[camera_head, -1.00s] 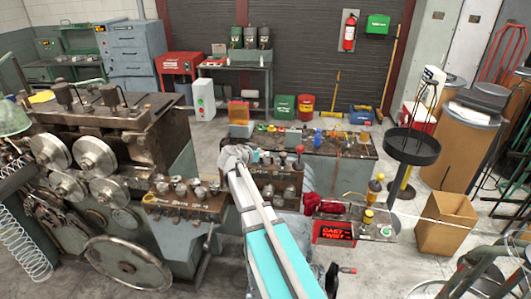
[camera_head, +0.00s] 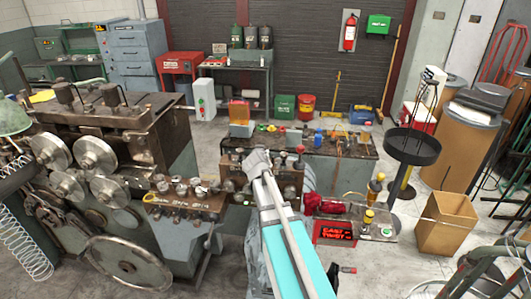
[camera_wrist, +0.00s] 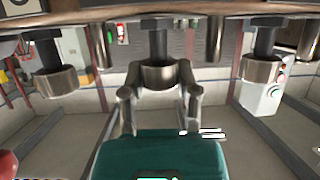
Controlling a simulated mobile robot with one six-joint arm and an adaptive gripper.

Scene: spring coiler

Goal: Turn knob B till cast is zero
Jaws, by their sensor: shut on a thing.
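My gripper (camera_head: 258,160) is at the knob panel (camera_head: 232,176) in the middle of the head view, and my forearm hides part of that panel. In the wrist view my gripper (camera_wrist: 160,88) is shut on a metal knob (camera_wrist: 159,73) with a dark stem, one finger on each side. I cannot read a letter on this knob, so I cannot tell if it is knob B. A display (camera_head: 334,233) with red text stands right of my arm. The word CAST seems to show on it, but its values are too small to read.
Other knobs flank the held one: one on the left (camera_wrist: 58,80) and one on the right (camera_wrist: 262,68) in the wrist view. A second knob panel (camera_head: 185,203) stands left of my arm. A cardboard box (camera_head: 447,224) stands on the right.

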